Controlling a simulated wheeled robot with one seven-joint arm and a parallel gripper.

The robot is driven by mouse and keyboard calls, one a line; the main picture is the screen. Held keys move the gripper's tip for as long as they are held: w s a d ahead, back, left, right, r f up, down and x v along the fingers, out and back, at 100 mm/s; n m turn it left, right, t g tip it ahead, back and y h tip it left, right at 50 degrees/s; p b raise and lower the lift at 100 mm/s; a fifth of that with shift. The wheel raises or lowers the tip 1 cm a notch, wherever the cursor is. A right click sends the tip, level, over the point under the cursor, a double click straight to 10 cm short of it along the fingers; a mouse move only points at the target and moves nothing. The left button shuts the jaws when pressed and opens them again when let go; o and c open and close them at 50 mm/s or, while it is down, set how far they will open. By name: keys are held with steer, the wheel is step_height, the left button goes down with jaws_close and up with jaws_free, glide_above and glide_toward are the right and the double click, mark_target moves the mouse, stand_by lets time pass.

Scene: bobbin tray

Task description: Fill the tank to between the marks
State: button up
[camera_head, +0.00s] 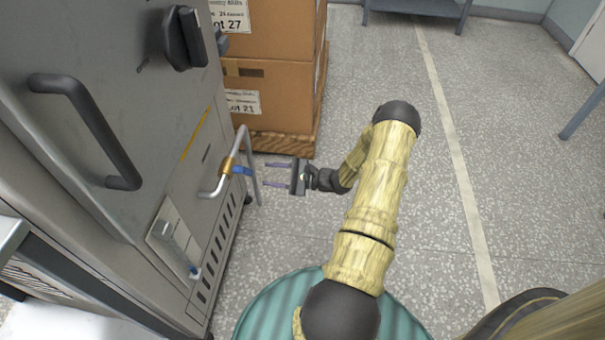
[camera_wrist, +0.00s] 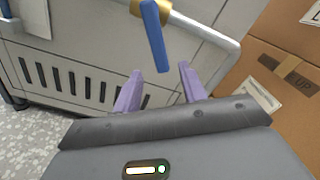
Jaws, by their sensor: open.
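A grey pipe (camera_head: 210,192) comes off the front of the steel cabinet (camera_head: 190,130). It carries a brass valve (camera_head: 227,165) with a blue lever (camera_head: 242,170). My gripper (camera_head: 265,174), with purple fingers, is open and empty just right of the lever, pointing at it. In the wrist view, the blue lever (camera_wrist: 153,35) hangs from the brass fitting (camera_wrist: 150,7), its lower end between my fingertips (camera_wrist: 160,70) in the picture; I see no contact. A pale panel (camera_head: 166,236) is low on the cabinet; I cannot make out a liquid level or marks.
Cardboard boxes (camera_head: 270,95) stand on a wooden pallet (camera_head: 275,145) behind the pipe. A dark cabinet handle (camera_head: 90,130) and a black knob (camera_head: 183,38) stick out from the cabinet.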

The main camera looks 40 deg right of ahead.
steer(key=p+v, duration=0.2)
steer(key=v, duration=0.7)
steer(key=shift+s+d, duration=0.2)
steer(key=shift+s, duration=0.05)
steer(key=s+a+r+n+g+h+p, duration=0.2)
steer(key=a+r+n+g+p, duration=0.4)
steer(key=r+p, duration=0.55)
steer(key=s+a+r+n+g+h+p, duration=0.25)
steer(key=a+r+g+p, duration=0.5)
steer(key=r, duration=0.75)
steer(key=s+a+r+n+t+h+p, duration=0.1)
steer(key=s+a+r+n+h+p, duration=0.1)
steer(key=r+p, duration=0.6)
steer(key=s+a+r+n+t+h+p, duration=0.1)
steer(key=r+n+p, duration=0.4)
steer(key=r, duration=1.2)
steer(key=s+a+r+n+t+h+p, duration=0.2)
steer(key=s+a+r+n+h+p, duration=0.1)
steer(key=r+p, duration=0.8)
steer(key=a+r+n+h, duration=0.1)
steer(key=a+r+h, duration=0.1)
steer(key=shift+a+h, duration=0.25)
steer(key=shift+h, duration=0.1)
steer(key=shift+s+f, duration=0.1)
